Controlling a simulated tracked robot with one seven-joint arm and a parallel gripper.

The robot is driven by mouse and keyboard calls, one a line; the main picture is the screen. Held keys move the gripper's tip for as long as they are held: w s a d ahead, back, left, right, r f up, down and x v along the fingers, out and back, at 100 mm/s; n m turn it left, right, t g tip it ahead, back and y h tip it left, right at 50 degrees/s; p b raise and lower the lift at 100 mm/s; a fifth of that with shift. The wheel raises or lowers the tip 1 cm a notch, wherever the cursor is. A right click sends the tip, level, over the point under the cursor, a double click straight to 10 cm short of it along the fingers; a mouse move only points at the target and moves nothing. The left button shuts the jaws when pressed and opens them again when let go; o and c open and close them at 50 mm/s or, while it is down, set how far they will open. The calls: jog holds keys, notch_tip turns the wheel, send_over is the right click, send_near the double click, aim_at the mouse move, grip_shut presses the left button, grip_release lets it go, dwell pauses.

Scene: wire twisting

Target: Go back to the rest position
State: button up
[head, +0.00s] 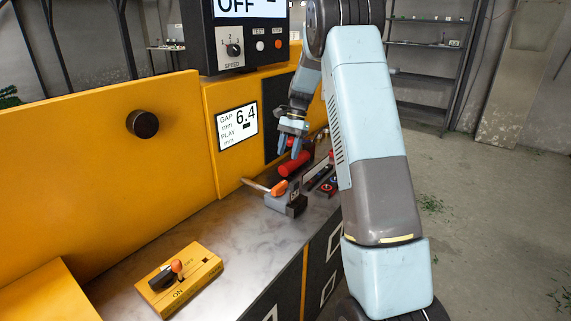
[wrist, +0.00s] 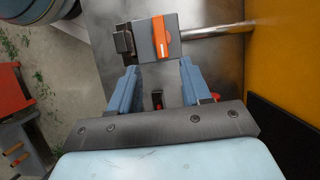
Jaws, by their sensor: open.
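My gripper (head: 290,146) hangs above the far part of the metal worktop (head: 225,238), pointing down, close to the yellow machine. In the wrist view its two blue fingers (wrist: 160,82) stand apart. A small dark part with a red spot (wrist: 157,99) shows between them; I cannot tell how far below it lies. In the head view a red cylinder (head: 295,164) lies just under the fingertips, and I cannot tell whether they touch it. A grey clamp block (head: 287,203) with an orange lever (head: 279,188) stands nearer; the lever also shows in the wrist view (wrist: 161,37).
The yellow machine wall (head: 70,150) with a black knob (head: 142,123) runs along the left. A display (head: 237,124) reads 6.4. A yellow switch box (head: 178,280) sits on the near worktop. Open floor (head: 480,220) lies to the right.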

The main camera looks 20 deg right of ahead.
jog(key=shift+v, duration=0.9)
jog(key=shift+f, duration=0.1)
jog(key=s+a+r+n+t+h, duration=0.1)
jog(key=s+a+r+n+t, duration=0.1)
jog(key=s+r, duration=0.65)
jog(key=s+a+r+n+t+h, duration=0.1)
jog(key=s+a+r+n+t, duration=0.15)
jog(key=s+r, duration=0.65)
jog(key=s+a+f+n+t+h, duration=0.1)
jog(key=s+n+t, duration=0.3)
jog(key=s, duration=1.9)
jog(key=shift+a+f+n+h, duration=0.25)
jog(key=shift+a+n, duration=0.25)
jog(key=shift+n, duration=0.55)
